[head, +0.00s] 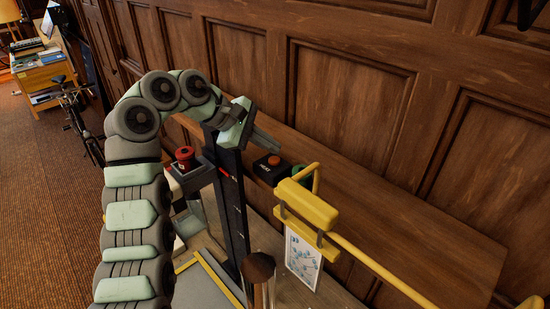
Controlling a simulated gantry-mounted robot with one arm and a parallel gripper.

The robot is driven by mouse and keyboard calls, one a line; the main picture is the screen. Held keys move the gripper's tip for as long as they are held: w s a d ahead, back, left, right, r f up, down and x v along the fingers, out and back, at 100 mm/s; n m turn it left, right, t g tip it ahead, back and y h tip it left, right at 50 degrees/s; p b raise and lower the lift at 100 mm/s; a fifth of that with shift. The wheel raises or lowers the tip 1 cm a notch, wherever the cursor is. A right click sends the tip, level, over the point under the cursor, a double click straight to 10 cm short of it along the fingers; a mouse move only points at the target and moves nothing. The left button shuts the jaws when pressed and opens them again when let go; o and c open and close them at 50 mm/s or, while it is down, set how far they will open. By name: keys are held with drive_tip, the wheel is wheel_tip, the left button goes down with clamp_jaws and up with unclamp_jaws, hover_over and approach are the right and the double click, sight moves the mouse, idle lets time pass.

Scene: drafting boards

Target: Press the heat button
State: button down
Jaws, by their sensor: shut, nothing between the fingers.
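A black box with a round orange button (274,160) on top stands on the wooden bench near the wall. A small white label on its front is too small to read. I cannot tell from the labels which is the heat button. My gripper (278,146) is shut and empty, its fingers pointing right, appearing just above the orange button. I cannot tell whether they touch.
A yellow bar with a thick block (307,204) crosses in front on the right. A dark upright post (232,205) stands below my gripper. A printed sheet (302,259) stands below the yellow block. The wooden bench (420,235) is clear to the right, along the panelled wall.

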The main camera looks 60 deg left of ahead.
sight(270, 160)
idle(0.6)
drive_tip(key=shift+f, duration=0.45)
drive_tip(key=shift+f, duration=0.4)
idle(0.4)
drive_tip(key=shift+r, duration=0.1)
drive_tip(key=shift+r+p, duration=0.45)
drive_tip(key=shift+r, duration=0.35)
drive_tip(key=shift+r+p, duration=2)
drive_tip(key=shift+r, duration=1)
